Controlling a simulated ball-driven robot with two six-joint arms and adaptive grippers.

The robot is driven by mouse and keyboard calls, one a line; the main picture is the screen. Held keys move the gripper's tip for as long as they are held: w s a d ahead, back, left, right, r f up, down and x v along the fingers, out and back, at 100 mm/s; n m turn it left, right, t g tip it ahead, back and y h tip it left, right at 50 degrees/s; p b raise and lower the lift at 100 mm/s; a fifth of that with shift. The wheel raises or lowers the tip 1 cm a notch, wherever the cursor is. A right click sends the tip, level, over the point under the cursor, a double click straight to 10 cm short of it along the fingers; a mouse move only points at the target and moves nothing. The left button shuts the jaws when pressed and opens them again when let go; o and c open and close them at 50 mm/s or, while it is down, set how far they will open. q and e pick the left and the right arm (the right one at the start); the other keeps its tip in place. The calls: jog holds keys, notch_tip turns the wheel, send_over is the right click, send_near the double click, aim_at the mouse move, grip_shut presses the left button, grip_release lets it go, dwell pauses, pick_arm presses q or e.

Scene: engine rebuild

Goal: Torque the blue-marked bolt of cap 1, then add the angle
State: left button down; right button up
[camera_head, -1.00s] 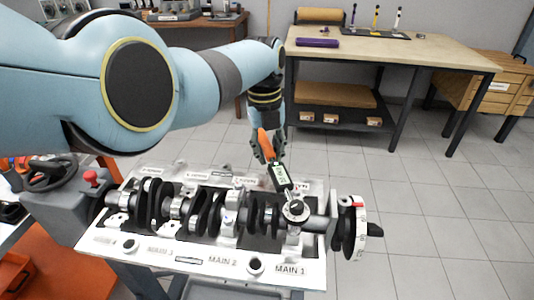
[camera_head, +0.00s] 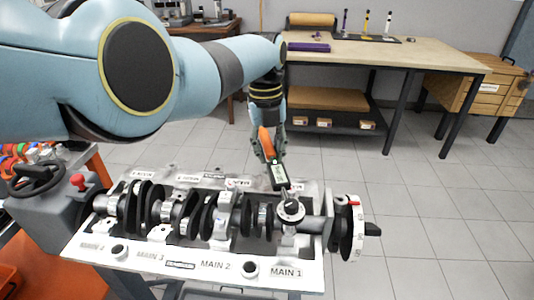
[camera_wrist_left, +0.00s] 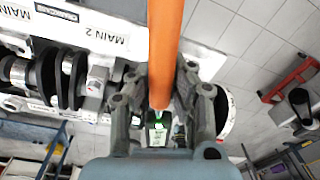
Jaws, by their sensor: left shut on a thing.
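The torque wrench (camera_head: 273,165) has an orange handle and a dark body with a small lit display. My left gripper (camera_head: 271,150) is shut on its handle; the handle (camera_wrist_left: 166,50) also runs between the fingers in the left wrist view. The wrench's head end sits at a round dial-like disc (camera_head: 291,210) over the cap by the MAIN 1 label (camera_head: 286,271). The bolt under it and any blue mark are hidden. The crankshaft (camera_head: 205,215) lies in the white engine block (camera_head: 190,258). My right gripper is not in view.
A graduated wheel (camera_head: 348,228) with a red mark stands at the crankshaft's right end. A grey stand with a red knob (camera_head: 78,182) is at the left.

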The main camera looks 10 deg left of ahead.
pick_arm(q)
jog(key=shift+w+d+r, duration=0.1)
jog(key=shift+d+r, duration=0.05)
jog(key=shift+w+d+m+b, duration=0.2)
jog(key=shift+d+m+b, duration=0.5)
jog(key=shift+b, duration=0.45)
jog(key=shift+d, duration=0.1)
jog(key=shift+w+d+m+b, duration=0.15)
jog(key=shift+d+m+b, duration=0.35)
jog(key=shift+d+b, duration=0.5)
jog(key=shift+a, duration=0.15)
jog(key=shift+d+m+b, duration=0.6)
jog(key=shift+d+b, duration=0.25)
jog(key=shift+b, duration=0.35)
jog(key=shift+d, duration=0.1)
